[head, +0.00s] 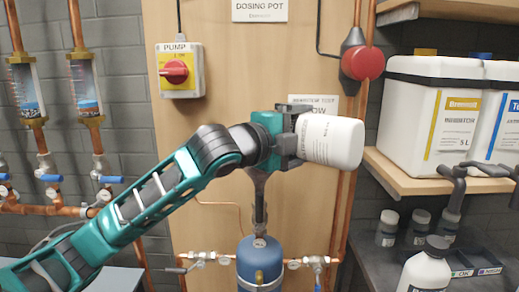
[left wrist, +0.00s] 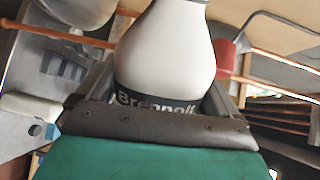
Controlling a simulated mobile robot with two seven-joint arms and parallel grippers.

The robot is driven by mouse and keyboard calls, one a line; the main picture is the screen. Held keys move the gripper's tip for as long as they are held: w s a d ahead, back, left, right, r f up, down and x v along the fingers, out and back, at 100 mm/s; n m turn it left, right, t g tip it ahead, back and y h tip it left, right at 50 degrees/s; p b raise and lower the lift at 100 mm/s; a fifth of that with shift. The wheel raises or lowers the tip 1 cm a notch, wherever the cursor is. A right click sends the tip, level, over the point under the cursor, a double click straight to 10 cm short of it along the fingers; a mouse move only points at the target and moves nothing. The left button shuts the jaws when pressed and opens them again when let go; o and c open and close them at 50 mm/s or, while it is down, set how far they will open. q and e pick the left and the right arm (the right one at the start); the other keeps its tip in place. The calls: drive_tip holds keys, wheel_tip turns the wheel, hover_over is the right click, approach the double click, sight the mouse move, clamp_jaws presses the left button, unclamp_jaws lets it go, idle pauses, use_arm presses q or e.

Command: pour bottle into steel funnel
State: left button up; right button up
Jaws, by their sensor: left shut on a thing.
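My left gripper (head: 292,137) is shut on a white bottle (head: 335,141), high in front of the wooden panel. In the head view the bottle lies nearly on its side, with a broad rounded end to the right; its mouth is not visible. In the left wrist view the bottle (left wrist: 165,50) sits between the fingers, its shoulder narrowing towards the top edge and a dark lettered band near the jaws. The steel funnel (head: 260,195) stands below the gripper, above a blue pot (head: 260,262); its upper part is largely hidden by the gripper. My right gripper is not in view.
A pump switch (head: 176,71) and a red round device (head: 362,63) are on the panel. Copper pipes and valves (head: 318,261) flank the pot. White canisters (head: 432,110) stand on a shelf at right, with another white bottle (head: 425,272) and small bottles below.

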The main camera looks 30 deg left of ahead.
use_arm(q)
drive_tip(key=shift+a+r+n, duration=0.1)
drive_tip(key=shift+r+n, duration=0.35)
drive_tip(key=shift+n, duration=0.05)
idle(2.1)
drive_tip(key=shift+w+a+f+n, duration=0.15)
drive_tip(key=shift+a+n, duration=0.1)
drive_tip(key=shift+n, duration=0.55)
idle(2.6)
drive_tip(key=shift+a+r+n+h, duration=0.3)
drive_tip(key=shift+r+n, duration=0.1)
drive_tip(key=shift+n, duration=0.1)
idle(0.8)
drive_tip(key=shift+d+f+m, duration=0.25)
drive_tip(key=shift+f+m, duration=0.05)
drive_tip(key=m, duration=0.1)
drive_tip(key=f+m, duration=0.1)
drive_tip(key=d+m, duration=0.1)
drive_tip(key=shift+s+f+m, duration=0.2)
drive_tip(key=shift+f+m, duration=0.05)
drive_tip(key=shift+m, duration=0.05)
drive_tip(key=shift+r, duration=0.1)
